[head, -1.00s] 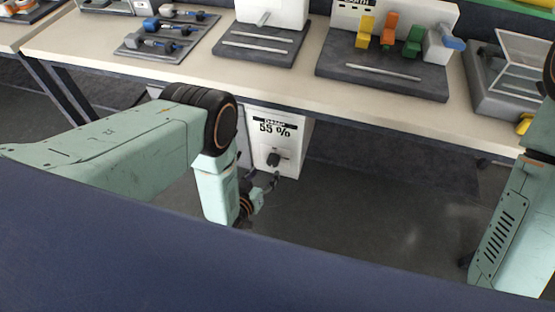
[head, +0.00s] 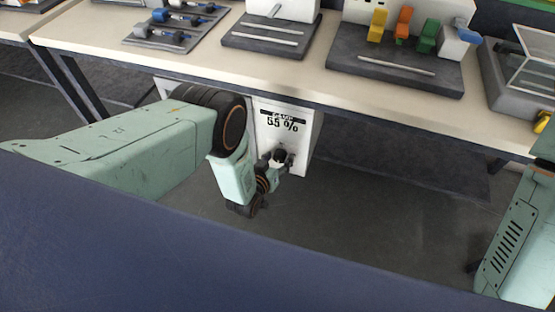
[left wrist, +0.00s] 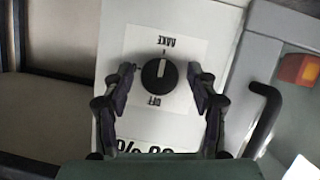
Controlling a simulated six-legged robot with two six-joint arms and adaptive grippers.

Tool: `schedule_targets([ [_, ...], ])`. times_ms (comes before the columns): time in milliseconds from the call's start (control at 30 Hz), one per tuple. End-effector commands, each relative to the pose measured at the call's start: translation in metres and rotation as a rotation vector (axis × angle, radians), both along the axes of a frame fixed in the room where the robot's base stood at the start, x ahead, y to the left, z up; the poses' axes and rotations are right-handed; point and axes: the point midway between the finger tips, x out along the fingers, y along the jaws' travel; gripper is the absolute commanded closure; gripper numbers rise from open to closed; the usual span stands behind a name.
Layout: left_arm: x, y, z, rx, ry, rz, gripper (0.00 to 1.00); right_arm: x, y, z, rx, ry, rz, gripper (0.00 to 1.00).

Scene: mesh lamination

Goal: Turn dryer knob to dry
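The dryer (head: 302,135), a white box under the bench, has a panel reading "55 %" with a dark word strip above it. Its round black knob (left wrist: 159,75) has a pale pointer line and sits on a white plate in the left wrist view. The plate's printing is upside down there: "OFF" below the knob, a word like "BAKE" above. The line points up toward that upper word. My left gripper (head: 280,158) is at the knob, one open finger on each side, with gaps visible between fingers and knob. My right gripper is out of view.
A long bench (head: 200,60) runs above the dryer, carrying a mat with blue-handled tools (head: 170,30), grey fixtures and a block with yellow, orange and green clips (head: 403,25). A grey cabinet (left wrist: 240,75) with a dark handle stands beside the dryer.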

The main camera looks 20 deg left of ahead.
Motion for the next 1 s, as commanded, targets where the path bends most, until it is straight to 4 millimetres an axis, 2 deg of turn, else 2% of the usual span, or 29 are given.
schedule_targets([
  [67,-0.0004,0.0,-0.0001,0.0,0.0,0.0,0.5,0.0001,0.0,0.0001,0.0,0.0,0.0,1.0],
  [600,-0.0004,0.0,-0.0002,0.0,0.001,0.0,0.95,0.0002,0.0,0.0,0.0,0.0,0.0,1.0],
  [1000,0.0,0.0014,-0.0015,-0.09,0.004,0.0,0.95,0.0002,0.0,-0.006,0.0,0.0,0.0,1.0],
])
